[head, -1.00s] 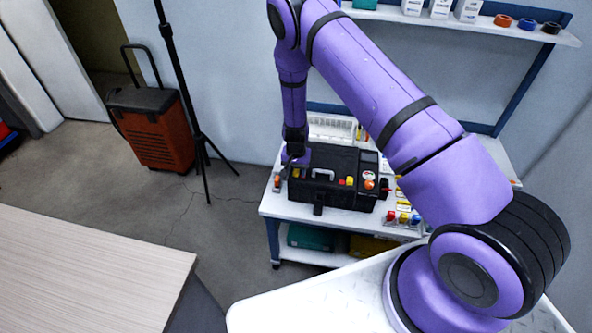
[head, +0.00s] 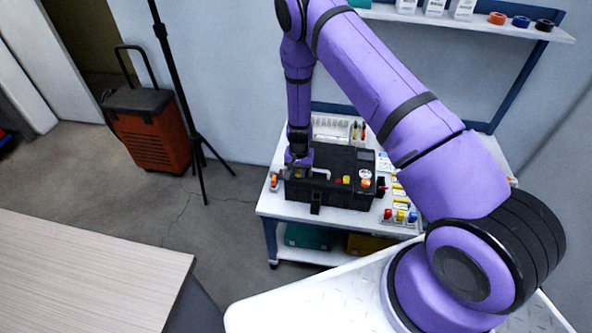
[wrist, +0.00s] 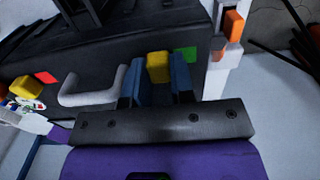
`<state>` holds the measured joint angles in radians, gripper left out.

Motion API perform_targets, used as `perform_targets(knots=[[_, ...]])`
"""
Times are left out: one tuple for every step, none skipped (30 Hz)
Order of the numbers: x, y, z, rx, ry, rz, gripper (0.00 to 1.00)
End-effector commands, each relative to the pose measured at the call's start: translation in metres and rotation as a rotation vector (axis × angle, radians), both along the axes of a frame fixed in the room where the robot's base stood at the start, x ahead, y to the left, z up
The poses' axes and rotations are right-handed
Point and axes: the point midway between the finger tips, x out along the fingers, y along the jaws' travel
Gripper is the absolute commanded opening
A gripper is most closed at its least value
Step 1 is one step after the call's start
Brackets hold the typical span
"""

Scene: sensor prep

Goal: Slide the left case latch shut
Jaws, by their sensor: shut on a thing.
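A black case (head: 345,196) stands on the white workbench, and its dark side also shows in the wrist view (wrist: 110,62). My gripper (head: 298,168) is at the left end of the case front. In the wrist view my gripper (wrist: 160,78) has its two blue fingers on either side of a yellow latch knob (wrist: 158,66), shut on it. A green mark (wrist: 187,53) is just right of the knob in that view. A red mark (wrist: 47,77) is farther left, past the grey handle (wrist: 90,97). The latch track under the fingers is hidden.
The case handle is close beside my fingers. A white post with an orange block (wrist: 233,25) stands close on the other side. Small coloured parts (head: 400,215) lie on the bench at right.

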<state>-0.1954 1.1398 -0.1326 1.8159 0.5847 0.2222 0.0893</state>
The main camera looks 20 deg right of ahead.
Motion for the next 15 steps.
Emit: perform_targets(knots=[[-0.0018,-0.0029,-0.0005,-0.003,0.004,-0.001,0.00],[-0.0019,-0.0031,-0.0006,-0.003,0.004,-0.002,0.00],[-0.0021,-0.0032,-0.0006,-0.003,0.004,-0.002,0.00],[-0.0020,-0.0033,-0.0006,-0.004,0.005,-0.002,0.29],[-0.0021,-0.0034,-0.0006,-0.004,0.005,-0.002,0.36],[-0.0019,-0.0034,-0.0006,-0.003,0.004,-0.002,0.46],[-0.0020,-0.0032,-0.0006,-0.003,0.004,-0.002,0.49],[-0.0019,-0.0032,-0.0006,-0.003,0.004,-0.002,0.49],[-0.0020,-0.0032,-0.0007,-0.003,0.004,-0.002,0.49],[-0.0020,-0.0033,-0.0007,-0.003,0.004,-0.002,0.49],[-0.0021,-0.0034,-0.0007,-0.004,0.005,-0.002,0.49],[-0.0020,-0.0035,-0.0007,-0.004,0.005,-0.003,0.49],[-0.0020,-0.0036,-0.0008,-0.004,0.005,-0.003,0.49],[-0.0021,-0.0036,-0.0008,-0.004,0.005,-0.003,0.49],[-0.0021,-0.0037,-0.0008,-0.004,0.005,-0.003,0.49]])
